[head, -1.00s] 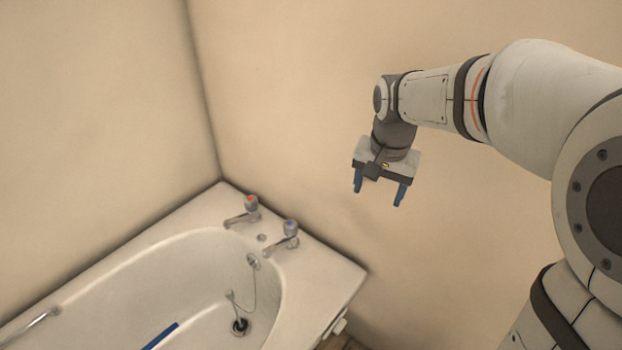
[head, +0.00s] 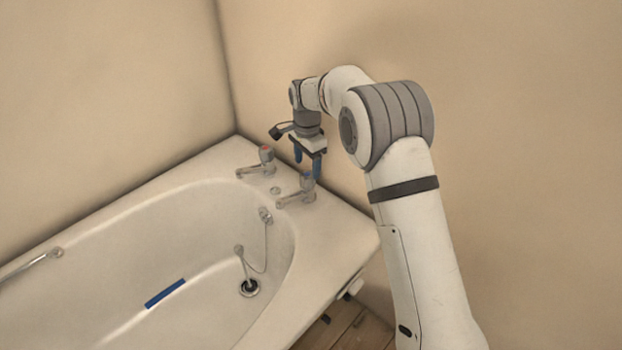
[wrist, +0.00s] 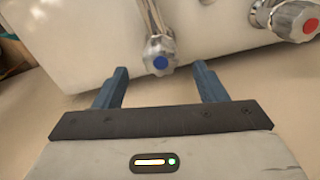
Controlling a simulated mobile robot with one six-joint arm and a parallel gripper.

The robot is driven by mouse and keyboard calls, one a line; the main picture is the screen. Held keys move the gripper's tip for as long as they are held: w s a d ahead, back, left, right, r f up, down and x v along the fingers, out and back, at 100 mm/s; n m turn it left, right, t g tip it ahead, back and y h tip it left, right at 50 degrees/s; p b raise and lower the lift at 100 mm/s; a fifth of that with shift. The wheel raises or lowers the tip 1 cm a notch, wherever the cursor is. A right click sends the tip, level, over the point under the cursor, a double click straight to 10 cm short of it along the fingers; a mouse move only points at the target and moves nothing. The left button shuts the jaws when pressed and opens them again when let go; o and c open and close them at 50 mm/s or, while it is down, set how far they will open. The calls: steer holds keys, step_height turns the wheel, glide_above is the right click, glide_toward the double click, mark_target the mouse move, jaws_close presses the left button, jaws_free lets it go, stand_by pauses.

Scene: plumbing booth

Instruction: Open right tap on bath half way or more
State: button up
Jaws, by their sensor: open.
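The bath's right tap (head: 307,182) has a chrome handle with a blue cap. In the wrist view the blue-capped handle (wrist: 160,56) lies between and slightly beyond my fingertips. My gripper (head: 308,170) points down just above and behind this tap in the head view. Its two blue fingers are open with nothing held, and they also show in the wrist view (wrist: 160,72). I cannot tell whether a finger touches the handle. The left tap (head: 266,154), with a red cap, stands clear of the fingers and shows at the wrist view's upper right (wrist: 298,20).
The white bath (head: 335,240) fills the corner, with walls close behind the taps. A plug on a chain (head: 240,250) hangs inside near the drain (head: 249,288). A blue strip (head: 165,293) lies in the bath. A grab rail (head: 35,262) is on the near left.

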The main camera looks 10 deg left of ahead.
mark_target(308, 174)
step_height(308, 174, down, 5)
steer(key=shift+r+b, duration=0.1)
steer(key=shift+b, duration=0.35)
steer(key=shift+c, duration=0.2)
